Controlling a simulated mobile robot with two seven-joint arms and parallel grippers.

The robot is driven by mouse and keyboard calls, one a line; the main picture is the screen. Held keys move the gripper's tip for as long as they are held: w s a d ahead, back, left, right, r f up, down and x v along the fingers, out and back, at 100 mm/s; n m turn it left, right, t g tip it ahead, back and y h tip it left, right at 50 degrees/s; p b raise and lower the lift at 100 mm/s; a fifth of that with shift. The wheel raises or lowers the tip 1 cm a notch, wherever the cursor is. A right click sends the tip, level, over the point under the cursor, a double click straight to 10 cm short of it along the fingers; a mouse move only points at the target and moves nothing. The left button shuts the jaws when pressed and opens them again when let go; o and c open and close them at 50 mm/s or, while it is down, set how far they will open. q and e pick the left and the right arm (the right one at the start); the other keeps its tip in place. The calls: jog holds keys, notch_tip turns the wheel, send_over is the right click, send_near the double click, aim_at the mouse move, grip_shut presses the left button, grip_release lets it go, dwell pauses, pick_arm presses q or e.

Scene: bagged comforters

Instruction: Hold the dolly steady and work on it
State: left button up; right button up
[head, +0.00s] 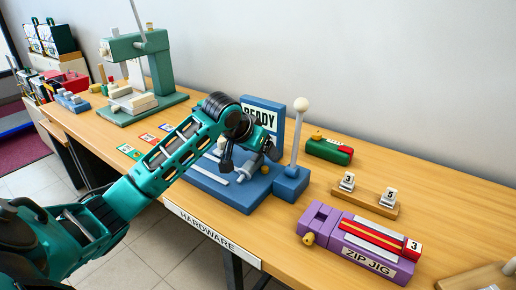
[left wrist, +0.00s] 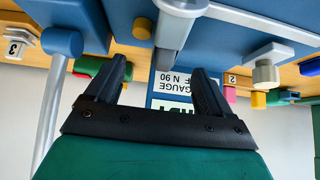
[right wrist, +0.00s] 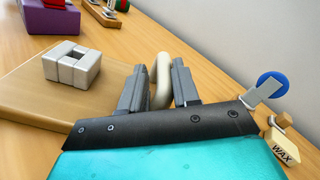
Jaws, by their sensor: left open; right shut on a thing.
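No thing is plainly marked as the dolly. My left gripper (head: 248,160) is open over the blue fixture (head: 222,190) with the READY sign. In the left wrist view its fingers (left wrist: 160,72) are apart, with a grey bar (left wrist: 178,30) and a white gauge label (left wrist: 174,84) beyond them. I see nothing between the fingers. My right gripper (right wrist: 158,88) is shut on a cream curved handle (right wrist: 162,72) beside a wooden board (right wrist: 30,92). Whether the handle joins the board is hidden. A white split block (right wrist: 72,65) sits on the board.
A purple zip jig (head: 360,245), a numbered block rack (head: 365,196) and a green-and-red tool (head: 329,149) stand right of the fixture. A white-knobbed lever (head: 297,135) rises beside it. A green press (head: 140,70) stands farther left. A wax block (right wrist: 283,147) lies right of my right gripper.

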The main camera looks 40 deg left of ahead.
pick_arm(q)
jog(key=shift+o, duration=0.3)
pick_arm(e)
jog(key=shift+f, duration=0.15)
pick_arm(q)
jog(key=shift+w+r+v, duration=0.15)
jog(key=shift+v, duration=0.9)
jog(key=shift+w+r+v, duration=0.15)
jog(key=shift+w+v, duration=0.05)
jog(key=shift+v, duration=0.9)
jog(key=shift+w+r+v, duration=0.1)
jog(key=shift+w+v, duration=0.05)
jog(key=shift+v, duration=0.9)
jog(key=shift+s+r, duration=0.1)
jog(key=shift+r, duration=0.05)
jog(key=v, duration=1.2)
pick_arm(e)
jog(key=o, duration=1.8)
jog(key=shift+o, duration=0.2)
